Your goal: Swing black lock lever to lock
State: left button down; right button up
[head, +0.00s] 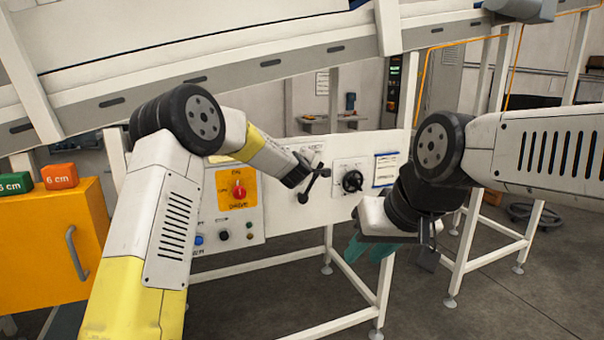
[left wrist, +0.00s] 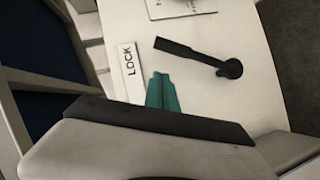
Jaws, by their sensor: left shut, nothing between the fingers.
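The black lock lever (left wrist: 190,53) is on a white panel in the left wrist view. Its round pivot is at the right and its arm points left and slightly up in the picture. A LOCK label (left wrist: 129,70) is beyond the arm's free end. My left gripper (left wrist: 162,90) has its teal fingers together and empty, below the label and apart from the lever in the picture. In the head view, the lever (head: 315,178) shows at the end of my left arm, whose fingers are hidden there.
A black handwheel (head: 352,181) is right of the lever. An orange DRIVE switch plate (head: 237,188) and buttons are to its left. A yellow cabinet (head: 50,240) stands at far left with green and orange 6 cm blocks on top. White frame legs stand below the panel.

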pick_arm(q)
jog(key=v, duration=0.9)
jog(key=shift+s+r, duration=0.35)
jog(key=s+a+r+m+g+h, duration=0.1)
jog(key=s+a+r+m+g, duration=0.15)
jog(key=s, duration=0.45)
jog(key=s+a+r+m+g, duration=0.1)
jog(key=s+a+r+m, duration=0.25)
jog(key=s, duration=0.35)
jog(key=s+a+f+m+g, duration=0.1)
jog(key=s+a+f+m, duration=0.1)
jog(key=s+a, duration=0.3)
jog(key=s+a+f+m+g+y, duration=0.1)
jog(key=s+a, duration=0.4)
jog(key=s, duration=0.8)
jog(key=s+a+f+m+g+y, duration=0.1)
jog(key=s+a+f, duration=0.4)
jog(key=s, duration=0.5)
jog(key=shift+m+g, duration=0.9)
jog(key=shift+g, duration=0.25)
jog(key=shift+s+a, duration=0.1)
jog(key=shift+s, duration=0.05)
